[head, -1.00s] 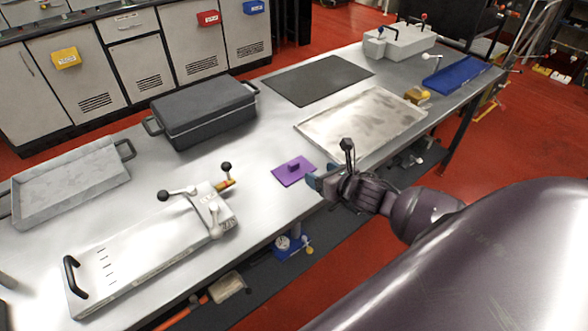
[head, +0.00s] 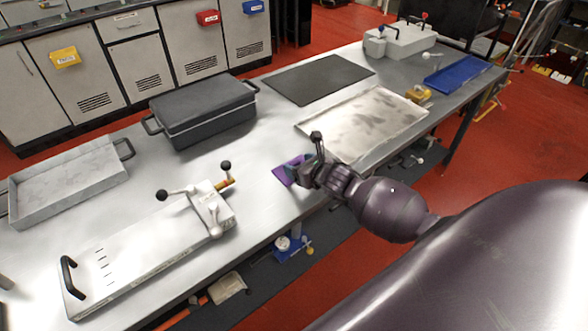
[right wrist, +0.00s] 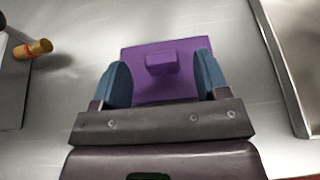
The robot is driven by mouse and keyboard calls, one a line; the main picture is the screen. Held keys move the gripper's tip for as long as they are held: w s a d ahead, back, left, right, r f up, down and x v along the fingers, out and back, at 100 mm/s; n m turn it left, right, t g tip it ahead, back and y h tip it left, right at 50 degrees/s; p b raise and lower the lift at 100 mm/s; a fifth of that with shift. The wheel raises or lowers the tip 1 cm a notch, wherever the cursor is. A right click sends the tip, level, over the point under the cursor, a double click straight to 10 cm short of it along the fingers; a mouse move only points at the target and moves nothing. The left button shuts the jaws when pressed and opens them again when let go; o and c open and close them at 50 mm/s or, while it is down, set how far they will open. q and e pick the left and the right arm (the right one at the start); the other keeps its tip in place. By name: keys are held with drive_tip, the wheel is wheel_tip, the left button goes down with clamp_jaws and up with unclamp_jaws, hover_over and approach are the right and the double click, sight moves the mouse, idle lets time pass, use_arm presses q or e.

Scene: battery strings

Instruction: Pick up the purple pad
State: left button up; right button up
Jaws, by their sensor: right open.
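The purple pad (head: 281,175) lies flat on the metal table, partly hidden by my right gripper in the head view. The right wrist view shows the pad (right wrist: 135,60) with a raised purple block (right wrist: 160,63) on top. My right gripper (head: 296,164) is over the pad. Its blue fingers are open, and in the right wrist view the gripper (right wrist: 160,80) has one finger on each side of the block, apart from it. I cannot tell how high the fingertips are above the pad. My left gripper is not in view.
A bare metal tray (head: 385,112) lies right of the pad. A white device with lever handles (head: 150,250) stands to the left. A dark lidded box (head: 203,110) and a black mat (head: 320,78) lie behind. The table around the pad is clear.

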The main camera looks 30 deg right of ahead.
drive_tip(key=shift+w+f, duration=0.25)
drive_tip(key=shift+w, duration=0.35)
drive_tip(key=shift+c, duration=0.3)
drive_tip(key=c, duration=1)
drive_tip(key=shift+r, duration=0.1)
